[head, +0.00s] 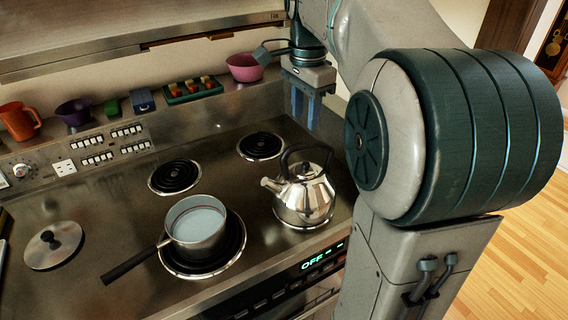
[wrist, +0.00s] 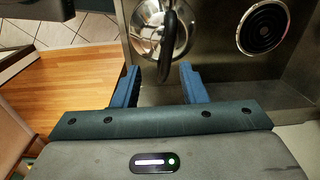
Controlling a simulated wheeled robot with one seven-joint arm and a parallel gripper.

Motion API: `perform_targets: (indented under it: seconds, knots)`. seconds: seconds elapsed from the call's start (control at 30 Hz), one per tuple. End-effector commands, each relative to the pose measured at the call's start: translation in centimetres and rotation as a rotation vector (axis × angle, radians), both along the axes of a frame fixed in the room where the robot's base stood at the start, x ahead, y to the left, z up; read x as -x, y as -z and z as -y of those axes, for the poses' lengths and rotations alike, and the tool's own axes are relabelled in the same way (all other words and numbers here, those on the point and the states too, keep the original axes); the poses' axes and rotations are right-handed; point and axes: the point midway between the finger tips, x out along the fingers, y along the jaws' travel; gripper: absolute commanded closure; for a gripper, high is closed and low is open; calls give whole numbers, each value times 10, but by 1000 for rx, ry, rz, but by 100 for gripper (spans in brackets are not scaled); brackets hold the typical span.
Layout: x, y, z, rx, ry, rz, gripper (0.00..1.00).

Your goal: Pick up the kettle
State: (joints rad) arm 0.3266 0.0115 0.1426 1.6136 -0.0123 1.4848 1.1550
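The kettle (head: 303,196) is shiny steel with a black arched handle and stands upright on the front right burner of the hob. Its spout points left in the head view. My gripper (head: 305,108) hangs above and behind the kettle in the head view, pointing down, with blue fingers. In the wrist view, the kettle (wrist: 160,32) and its black handle are at the top centre, ahead of my gripper (wrist: 158,88). The two fingers are wide apart with nothing held between them. The handle's near end shows close to the gap between the fingertips, but I cannot tell the height difference.
A saucepan (head: 197,226) with pale liquid sits on the front left burner, its handle toward the front left. A lid (head: 53,245) lies at the left. Two rear burners (head: 175,177) are bare. Bowls, a cup and a tray (head: 192,91) line the back shelf, below a hood (head: 130,35).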

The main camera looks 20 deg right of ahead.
Motion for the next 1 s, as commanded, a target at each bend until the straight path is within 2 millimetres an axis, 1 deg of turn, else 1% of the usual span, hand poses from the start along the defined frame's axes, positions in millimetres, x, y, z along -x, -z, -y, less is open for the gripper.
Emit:
perform_targets:
  seconds: [0.03, 0.1, 0.2, 0.27, 0.37, 0.5, 0.63, 0.73, 0.87, 0.97, 1.0]
  knots:
    - [-8, -3, 7, -7, 63, -8, 61]
    - [-13, -7, 14, -14, 135, -18, 61]
    - [-18, -10, 19, -18, 194, -27, 61]
    - [-19, -7, 21, -20, 212, -30, 61]
    - [-18, 7, 21, -21, 219, -32, 61]
    - [-18, 36, 21, -20, 217, -34, 61]
    - [-18, 58, 21, -19, 217, -32, 61]
    - [-18, 69, 21, -20, 217, -31, 61]
    - [-18, 75, 21, -19, 216, -29, 61]
    - [-17, 85, 18, -20, 215, -31, 61]
    - [-17, 91, 17, -19, 215, -32, 61]
